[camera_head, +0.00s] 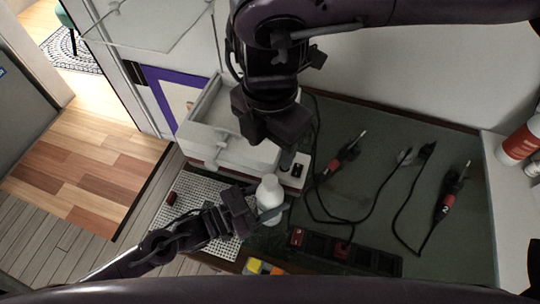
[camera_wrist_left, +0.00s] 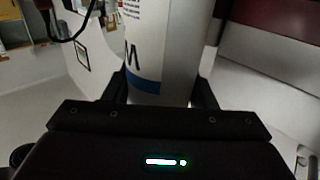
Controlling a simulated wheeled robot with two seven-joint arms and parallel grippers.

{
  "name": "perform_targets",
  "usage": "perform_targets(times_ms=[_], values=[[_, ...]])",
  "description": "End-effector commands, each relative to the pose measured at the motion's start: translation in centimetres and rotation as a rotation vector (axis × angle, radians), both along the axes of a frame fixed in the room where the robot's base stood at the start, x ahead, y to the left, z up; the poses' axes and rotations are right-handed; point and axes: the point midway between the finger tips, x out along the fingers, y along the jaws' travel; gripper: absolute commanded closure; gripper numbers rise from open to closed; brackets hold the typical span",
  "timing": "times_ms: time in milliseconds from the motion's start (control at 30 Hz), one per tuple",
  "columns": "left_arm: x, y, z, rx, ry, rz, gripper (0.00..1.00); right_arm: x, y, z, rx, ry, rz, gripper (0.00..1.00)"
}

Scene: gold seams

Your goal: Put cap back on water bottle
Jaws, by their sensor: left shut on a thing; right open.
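The white bottle (camera_head: 269,192) stands at the near left edge of the dark green table. My left gripper (camera_head: 266,211) is shut around its body from the left. The left wrist view shows the bottle (camera_wrist_left: 155,40) between the two fingers, with a blue band and dark lettering on it. My right gripper (camera_head: 284,157) is open and hangs just above and behind the bottle top, apart from it. I cannot make out a separate cap, nor tell whether the bottle mouth is covered.
A white perforated mat (camera_head: 195,190) lies at the left with a small dark red item (camera_head: 171,198) on it. A white box-like device (camera_head: 222,125) stands behind. Cabled tools (camera_head: 345,155) lie to the right. A dark power strip (camera_head: 345,252) lies in front.

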Motion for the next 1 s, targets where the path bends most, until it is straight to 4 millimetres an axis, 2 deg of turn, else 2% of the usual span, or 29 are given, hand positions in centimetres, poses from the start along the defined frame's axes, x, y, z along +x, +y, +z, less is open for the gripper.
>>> perform_targets(times_ms=[100,400,433,500,600,867,1000], values=[[0.0,0.0,0.0,-0.001,0.0,0.0,1.0,0.0,0.0,0.8,0.0,0.0,-0.001,0.45],[0.0,0.0,0.0,-0.001,0.0,0.0,1.0,0.0,0.0,1.0,0.0,0.001,0.0,0.45],[0.0,0.0,0.0,-0.001,0.0,0.0,0.45,0.0,0.0,1.0,0.0,0.001,0.0,0.45],[0.0,0.0,0.0,-0.001,0.0,0.0,0.36,0.0,0.0,1.0,0.0,0.001,0.0,0.45],[0.0,0.0,0.0,-0.001,0.0,0.0,0.23,0.0,0.0,1.0,0.0,0.001,0.0,0.45],[0.0,0.0,0.0,0.0,0.0,0.0,0.23,0.0,0.0,0.9,0.0,0.001,0.0,0.45],[-0.6,1.1,-0.2,0.001,0.0,0.001,0.23,0.0,0.0,0.7,0.0,0.001,0.0,0.45]])
